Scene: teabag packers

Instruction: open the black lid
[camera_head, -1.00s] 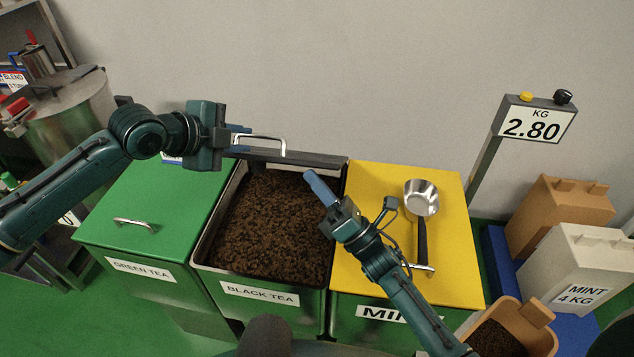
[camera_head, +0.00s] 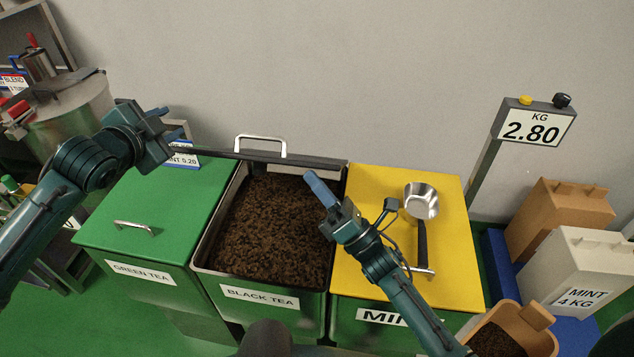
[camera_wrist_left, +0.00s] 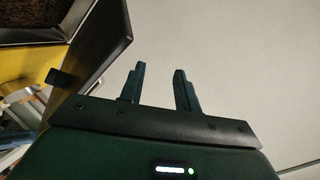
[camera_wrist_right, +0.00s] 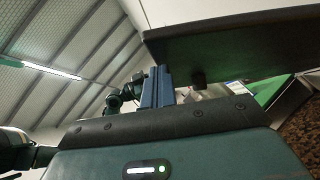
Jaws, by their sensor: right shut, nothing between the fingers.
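The black lid (camera_head: 312,160) stands raised at the back of the black tea bin (camera_head: 198,250), seen nearly edge-on, with its silver handle (camera_head: 262,137) above the edge. Dark tea fills the open bin. My left gripper (camera_head: 175,122) is open and empty, left of the lid and apart from the handle; its two spread fingers show in the left wrist view (camera_wrist_left: 160,85). My right gripper (camera_head: 318,188) is shut and empty, over the bin's right side near the mint lid. A dark panel in the right wrist view (camera_wrist_right: 230,40), apparently the lid, is close to its fingers.
The green tea lid (camera_head: 165,195) is closed on the left. The yellow mint lid (camera_head: 375,270) is closed on the right with a metal scoop (camera_head: 421,205) on it. A scale display (camera_head: 535,127) reads 2.80. Boxes stand at far right; a wall is behind.

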